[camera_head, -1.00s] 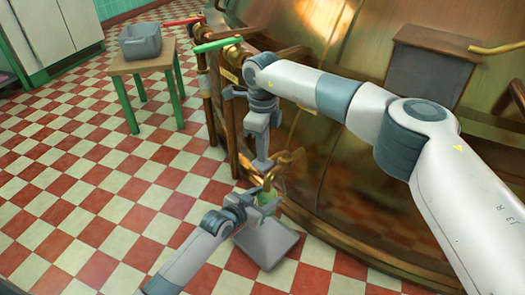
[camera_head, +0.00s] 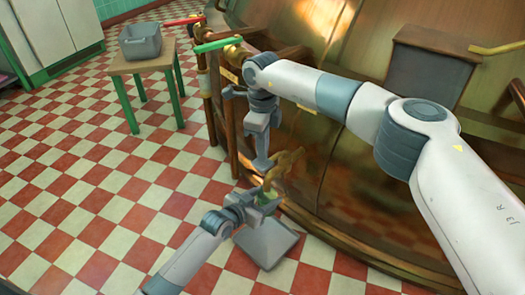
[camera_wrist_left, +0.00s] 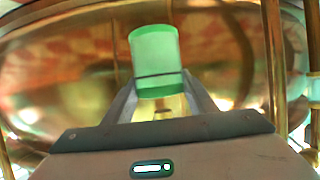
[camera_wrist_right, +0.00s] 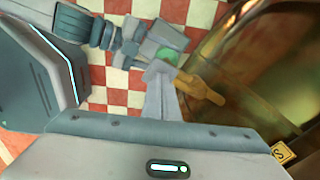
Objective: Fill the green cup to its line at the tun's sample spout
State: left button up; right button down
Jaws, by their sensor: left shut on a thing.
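The green cup (camera_head: 268,203) is low in front of the copper tun (camera_head: 330,165), partly hidden in the head view. My left gripper (camera_head: 252,205) is shut on it. In the left wrist view the cup (camera_wrist_left: 154,58) stands between the fingers, slightly tilted in the picture, with a dark line around its lower part. I cannot tell the liquid level. The brass sample spout (camera_head: 285,168) is just above the cup; it also shows in the right wrist view (camera_wrist_right: 203,86). My right gripper (camera_head: 262,163) has its fingers together beside the spout; I cannot tell whether they touch it.
A grey flat-topped block (camera_head: 266,243) is below the cup. Pipes with a red handle (camera_head: 184,20) and a green handle (camera_head: 217,44) stand at the tun's left. A green-legged table (camera_head: 125,68) carries a grey bin (camera_head: 140,44).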

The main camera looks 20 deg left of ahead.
jog(key=shift+f, duration=1.2)
jog(key=shift+d+f, duration=0.1)
dwell(1.4)
dwell(2.6)
